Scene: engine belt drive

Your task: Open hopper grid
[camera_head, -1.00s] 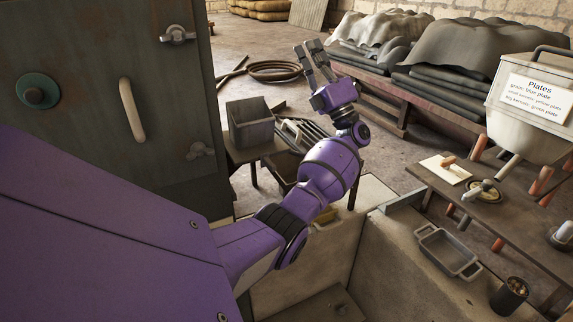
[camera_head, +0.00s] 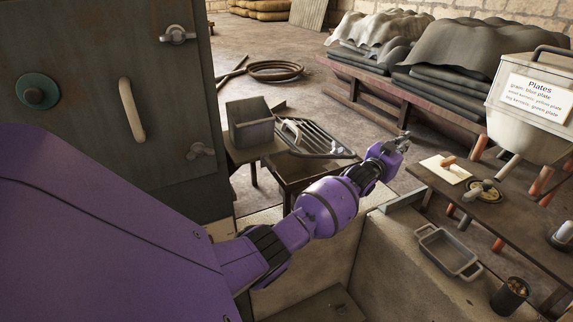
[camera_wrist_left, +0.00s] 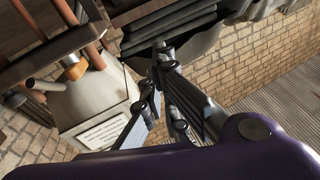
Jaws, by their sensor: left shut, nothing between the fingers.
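The hopper grid (camera_head: 318,139) is a dark frame with parallel bars and a pale handle (camera_head: 293,131). It lies at the top of the dark hopper (camera_head: 296,172), in the middle of the head view. I cannot tell whether it is raised at one edge. My left gripper (camera_head: 403,138) is to the right of the grid, clear of it. It is shut and empty. The left wrist view shows its fingers (camera_wrist_left: 160,68) pointing away from the grid, which is not seen there. My right gripper is in neither view.
A grey square bin (camera_head: 250,125) stands on a small table left of the grid. A low wall (camera_head: 400,240) runs in front. Floor behind the grid is open.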

